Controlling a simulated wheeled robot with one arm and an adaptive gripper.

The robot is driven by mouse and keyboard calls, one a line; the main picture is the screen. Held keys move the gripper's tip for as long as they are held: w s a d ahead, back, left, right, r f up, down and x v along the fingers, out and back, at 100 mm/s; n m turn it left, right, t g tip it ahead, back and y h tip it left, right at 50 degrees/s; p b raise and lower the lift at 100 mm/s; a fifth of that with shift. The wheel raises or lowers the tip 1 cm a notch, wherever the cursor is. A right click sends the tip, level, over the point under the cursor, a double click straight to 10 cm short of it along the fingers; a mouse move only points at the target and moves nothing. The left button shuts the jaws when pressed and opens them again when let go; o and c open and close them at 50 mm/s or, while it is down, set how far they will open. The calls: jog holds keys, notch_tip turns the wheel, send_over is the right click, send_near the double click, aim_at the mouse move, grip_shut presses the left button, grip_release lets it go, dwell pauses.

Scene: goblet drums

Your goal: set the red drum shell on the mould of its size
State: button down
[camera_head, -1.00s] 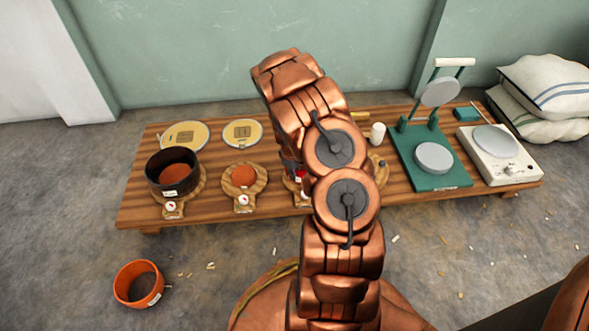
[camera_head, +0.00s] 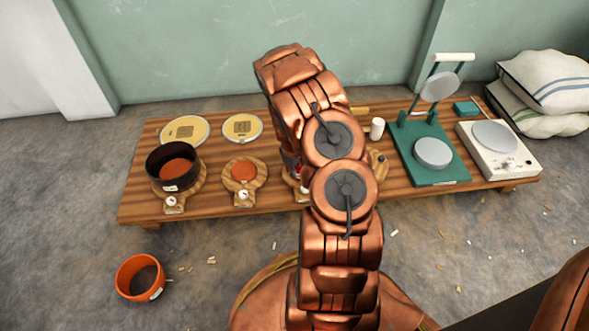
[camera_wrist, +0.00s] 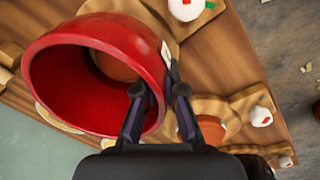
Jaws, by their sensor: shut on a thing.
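The red drum shell (camera_wrist: 95,38) is a wide, open ring, tilted in the wrist view. My gripper (camera_wrist: 160,92) is shut on its wall at the right side, one finger inside and one outside. Through the shell's opening a round orange-brown mould top (camera_wrist: 115,66) shows; I cannot tell how far below it lies. Another mould (camera_wrist: 211,129) on a wooden board is partly behind my fingers. In the head view my arm hides the gripper and nearly all of the red shell. A bare mould (camera_head: 243,170) stands left of my arm.
A black shell (camera_head: 163,161) stands at the left mould. An orange shell (camera_head: 135,281) lies on the floor in front. Two yellow discs (camera_head: 184,131) lie at the table's back. A green press (camera_head: 455,176) and white scale (camera_head: 518,164) stand at the right.

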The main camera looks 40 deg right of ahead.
jog(key=shift+f, duration=0.2)
dwell(0.3)
jog(key=c, duration=1.2)
grip_release()
notch_tip(320, 180, up, 12)
jog(key=a, duration=0.1)
jog(key=shift+s, duration=0.1)
